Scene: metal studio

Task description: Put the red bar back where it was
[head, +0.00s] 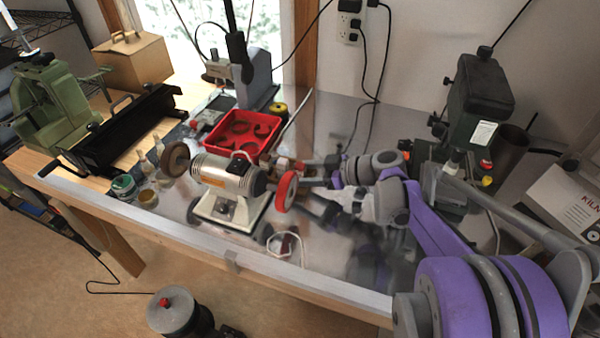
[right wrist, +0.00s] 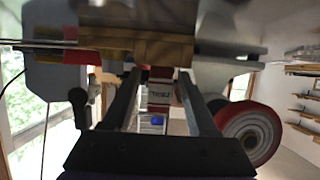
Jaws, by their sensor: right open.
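My right gripper (head: 306,170) reaches in from the right, beside the bench grinder (head: 225,175) and its red-rimmed wheel (head: 286,191). In the right wrist view its two dark fingers (right wrist: 160,82) stand apart, so it is open. A red piece with a pale lettered band (right wrist: 160,92) shows between or just beyond the fingers; it may be the red bar. I cannot tell whether a finger touches it. In the head view the fingertip area is small and partly hidden by the grinder. My left gripper is not in view.
A green machine (head: 480,100) stands at the back right, and a black tool (head: 125,130) at the left. The reflective metal tabletop (head: 330,110) has bare room behind the gripper.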

